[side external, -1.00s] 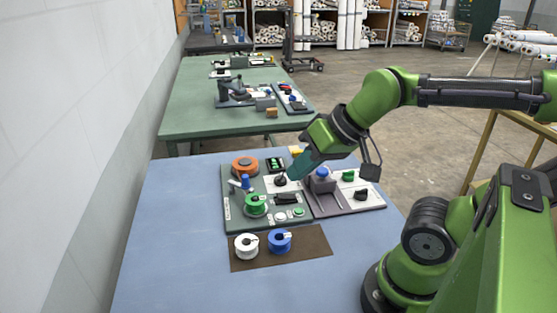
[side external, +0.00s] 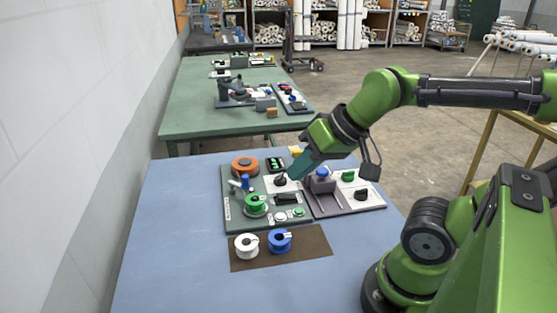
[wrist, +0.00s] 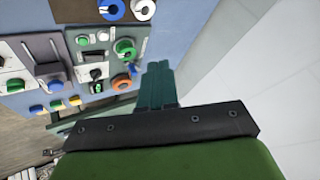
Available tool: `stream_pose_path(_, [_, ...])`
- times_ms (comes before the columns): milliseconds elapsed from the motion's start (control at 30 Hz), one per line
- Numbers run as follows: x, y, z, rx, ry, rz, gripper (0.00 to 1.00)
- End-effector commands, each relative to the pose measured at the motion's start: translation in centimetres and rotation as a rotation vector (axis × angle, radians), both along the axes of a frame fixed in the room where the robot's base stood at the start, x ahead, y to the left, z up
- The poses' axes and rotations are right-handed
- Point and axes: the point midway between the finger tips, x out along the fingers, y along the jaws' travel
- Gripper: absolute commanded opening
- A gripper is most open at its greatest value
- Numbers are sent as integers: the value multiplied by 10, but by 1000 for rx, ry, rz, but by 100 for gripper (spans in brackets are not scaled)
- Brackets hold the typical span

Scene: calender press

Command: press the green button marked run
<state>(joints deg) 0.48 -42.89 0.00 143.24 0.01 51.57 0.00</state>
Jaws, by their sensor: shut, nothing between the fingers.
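The small green button (side external: 298,211) is at the front right of the dark green panel board, beside a white button (side external: 280,216). In the wrist view the green button (wrist: 82,40) and white button (wrist: 102,35) show at the upper left. Any marking on the green button is too small to read. My gripper (side external: 292,177) is shut and empty, tilted down near the black knob (side external: 280,181) on a white plate, behind the green button in the side view. Its teal fingers (wrist: 160,68) show in the wrist view, apart from the green button.
A green spool (side external: 256,203) stands left of the buttons and an orange ring (side external: 245,166) behind it. White (side external: 246,245) and blue (side external: 280,240) spools sit on a brown mat in front. A grey board (side external: 345,203) with knobs adjoins at right. The blue table (side external: 180,260) is clear at left.

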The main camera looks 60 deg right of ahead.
Motion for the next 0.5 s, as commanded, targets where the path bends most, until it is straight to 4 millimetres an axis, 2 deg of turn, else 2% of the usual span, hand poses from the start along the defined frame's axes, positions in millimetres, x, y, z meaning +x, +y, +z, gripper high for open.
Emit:
stream_pose_path(167, [10, -25, -20, 21, 95, -107, 0])
stream_pose_path(267, [17, -46, -38, 105, 198, -244, 0])
stream_pose_path(500, [31, -93, -83, 525, 486, -813, 0])
